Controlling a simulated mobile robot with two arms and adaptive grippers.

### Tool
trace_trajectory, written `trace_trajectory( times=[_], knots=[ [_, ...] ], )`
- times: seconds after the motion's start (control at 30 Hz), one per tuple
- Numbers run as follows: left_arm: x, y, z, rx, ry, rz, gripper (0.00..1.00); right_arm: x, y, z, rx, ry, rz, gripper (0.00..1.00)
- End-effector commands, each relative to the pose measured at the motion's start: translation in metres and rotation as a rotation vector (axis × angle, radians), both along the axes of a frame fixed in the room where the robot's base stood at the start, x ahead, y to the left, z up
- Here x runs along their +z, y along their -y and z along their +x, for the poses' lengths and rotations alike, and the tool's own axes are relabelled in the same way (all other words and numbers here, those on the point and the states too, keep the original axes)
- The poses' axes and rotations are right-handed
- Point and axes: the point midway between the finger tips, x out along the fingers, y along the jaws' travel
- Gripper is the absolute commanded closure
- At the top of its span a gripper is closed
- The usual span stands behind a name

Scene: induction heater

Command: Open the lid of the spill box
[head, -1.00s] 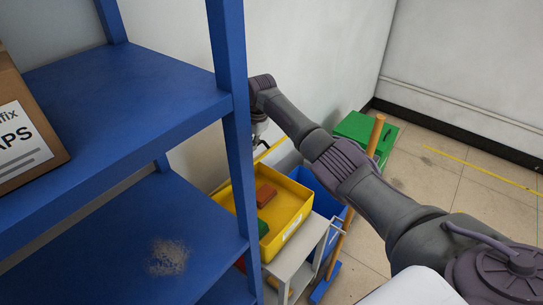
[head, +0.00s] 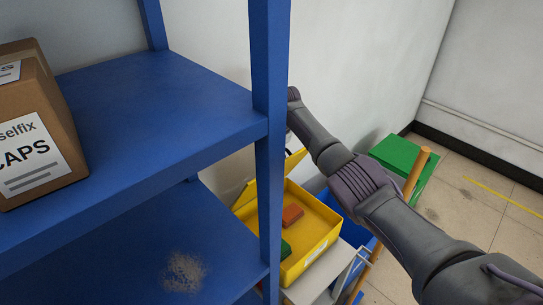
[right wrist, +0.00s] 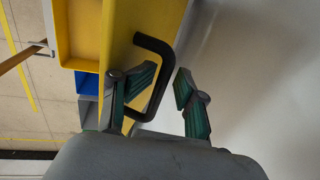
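The spill box is a yellow box (head: 318,243) with a red block (head: 292,215) and a green block (head: 286,250) inside. Its lid (head: 296,160) stands raised at the wall side, and the box's inside is exposed. The lid (right wrist: 168,18) fills the upper middle of the right wrist view and bears a black handle (right wrist: 163,62). In the head view a blue post mostly hides this gripper. My left gripper is not in view.
A blue shelf rack (head: 160,110) with a cardboard box (head: 40,130) stands close on the left. The spill box sits on a grey stand (head: 318,287). A blue bin, a wooden pole (head: 415,172) and a green box (head: 396,152) are beside it. Floor at right is clear.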

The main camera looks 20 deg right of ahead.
Motion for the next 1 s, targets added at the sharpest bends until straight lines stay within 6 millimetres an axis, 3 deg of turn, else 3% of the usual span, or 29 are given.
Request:
trace_trajectory(
  times=[0.07, 0.23, 0.7, 1.0],
  knots=[
    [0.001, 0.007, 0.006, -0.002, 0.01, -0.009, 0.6, 0.002, 0.0, 0.0, 0.0, 0.002, 0.001, 0.63],
    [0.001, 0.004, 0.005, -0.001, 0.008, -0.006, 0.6, 0.017, 0.001, -0.001, 0.001, 0.004, 0.0, 0.63],
    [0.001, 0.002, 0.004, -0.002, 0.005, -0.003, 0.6, 0.104, 0.008, -0.017, 0.0, 0.002, 0.001, 0.63],
    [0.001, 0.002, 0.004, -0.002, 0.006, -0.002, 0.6, 0.117, 0.009, -0.02, 0.0, -0.002, 0.0, 0.63]
  ],
)
